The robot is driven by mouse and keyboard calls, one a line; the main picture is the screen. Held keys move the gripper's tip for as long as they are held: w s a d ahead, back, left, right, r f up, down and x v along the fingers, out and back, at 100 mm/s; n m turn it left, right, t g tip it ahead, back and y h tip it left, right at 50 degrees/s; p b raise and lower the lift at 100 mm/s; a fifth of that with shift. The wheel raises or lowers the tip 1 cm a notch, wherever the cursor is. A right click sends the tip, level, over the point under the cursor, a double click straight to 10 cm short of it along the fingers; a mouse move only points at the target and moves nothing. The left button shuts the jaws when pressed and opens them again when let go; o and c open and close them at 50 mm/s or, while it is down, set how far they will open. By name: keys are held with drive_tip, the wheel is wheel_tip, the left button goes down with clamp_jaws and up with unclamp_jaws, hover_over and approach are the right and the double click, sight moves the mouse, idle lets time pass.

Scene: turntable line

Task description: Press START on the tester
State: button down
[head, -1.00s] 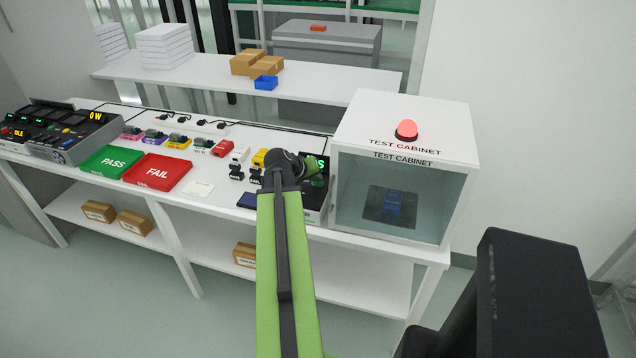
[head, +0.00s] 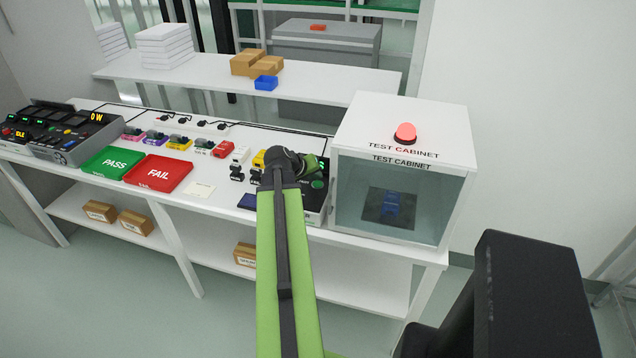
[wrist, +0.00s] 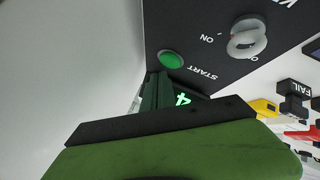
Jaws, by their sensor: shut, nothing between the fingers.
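The tester (head: 312,205) is a dark-panelled box on the bench, left of the test cabinet, partly hidden by my arm. Its green START button (head: 317,184) shows in the head view, just below my gripper (head: 312,163). In the wrist view the START button (wrist: 171,60) is round and green, with its label beside it. My gripper (wrist: 157,76) is shut and empty, its dark tip close to the button's edge in that picture. Whether it touches the panel I cannot tell. A lit green character shows on a display (wrist: 182,99), partly hidden by my gripper.
A grey knob (wrist: 247,37) stands beside the button. The glass-fronted test cabinet (head: 455,160), with a red dome (head: 405,133) on top, stands close on the right. The green PASS tray (head: 112,163) and red FAIL tray (head: 157,173) lie to the left.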

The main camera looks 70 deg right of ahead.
sight(316, 185)
wheel_tip(316, 185, up, 5)
drive_tip(key=p, duration=0.4)
drive_tip(key=shift+p, duration=0.4)
drive_tip(key=shift+f, duration=0.1)
